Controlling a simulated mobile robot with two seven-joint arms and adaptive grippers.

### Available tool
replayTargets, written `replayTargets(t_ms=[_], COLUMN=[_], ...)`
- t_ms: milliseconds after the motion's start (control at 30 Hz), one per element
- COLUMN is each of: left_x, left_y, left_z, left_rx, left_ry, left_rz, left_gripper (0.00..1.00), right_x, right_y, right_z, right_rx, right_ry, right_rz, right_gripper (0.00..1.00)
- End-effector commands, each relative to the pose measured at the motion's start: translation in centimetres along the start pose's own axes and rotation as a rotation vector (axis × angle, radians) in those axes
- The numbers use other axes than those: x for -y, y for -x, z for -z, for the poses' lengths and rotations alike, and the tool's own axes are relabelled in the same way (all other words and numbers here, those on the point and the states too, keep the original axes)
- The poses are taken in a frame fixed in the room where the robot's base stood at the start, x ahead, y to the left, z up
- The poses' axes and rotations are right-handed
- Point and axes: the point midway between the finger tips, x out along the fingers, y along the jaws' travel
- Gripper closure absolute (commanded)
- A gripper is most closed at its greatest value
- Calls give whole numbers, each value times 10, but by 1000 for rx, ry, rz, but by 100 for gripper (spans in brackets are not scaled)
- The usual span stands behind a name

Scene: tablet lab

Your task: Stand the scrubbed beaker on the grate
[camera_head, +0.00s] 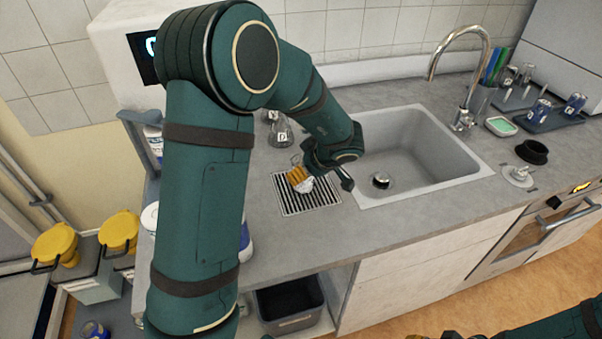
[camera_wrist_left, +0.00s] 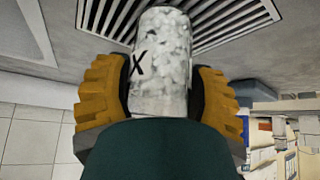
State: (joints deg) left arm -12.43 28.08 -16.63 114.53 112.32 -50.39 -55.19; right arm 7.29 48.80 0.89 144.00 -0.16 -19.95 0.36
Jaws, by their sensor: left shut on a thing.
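My left gripper (camera_head: 299,178) is shut on the beaker (camera_head: 307,186), over the grate (camera_head: 322,203) beside the sink. In the left wrist view, the gripper's ribbed orange fingers (camera_wrist_left: 160,85) clasp the beaker (camera_wrist_left: 162,45) from both sides. The beaker has a mottled white surface and a black X mark. The slatted grate (camera_wrist_left: 235,14) lies beyond it there. I cannot tell whether the beaker's base touches the slats. My right gripper (camera_head: 436,336) shows only in part at the bottom edge of the head view, and its jaws are not clear.
The grey sink (camera_head: 410,145) with its tap (camera_head: 470,85) lies right of the grate. A glass flask (camera_head: 281,134) stands behind the grate. A black ring (camera_head: 532,151) and a green sponge dish (camera_head: 500,126) lie at the right. The counter in front of the grate is clear.

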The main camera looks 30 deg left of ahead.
Motion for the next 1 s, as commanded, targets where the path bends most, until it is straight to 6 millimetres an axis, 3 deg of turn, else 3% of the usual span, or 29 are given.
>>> replayTargets(t_ms=[300,333,400,767,1000], left_x=[0,0,0,0,-1], left_y=[-1,-1,-1,0,34], left_z=[0,-1,-1,0,2], left_rx=[0,0,0,0,0], left_ry=[-2,-2,-1,1,-1], left_rz=[0,-1,-1,-2,-5], left_gripper=[77,31,6,4,4], right_x=[1,1,1,0,5], right_y=[4,3,3,2,13], right_z=[1,1,1,1,4], right_rx=[-2,-2,-2,-2,-9], right_ry=[-1,-1,-1,0,-3], right_rz=[0,0,0,0,-1], right_gripper=[65,65,65,65,65])
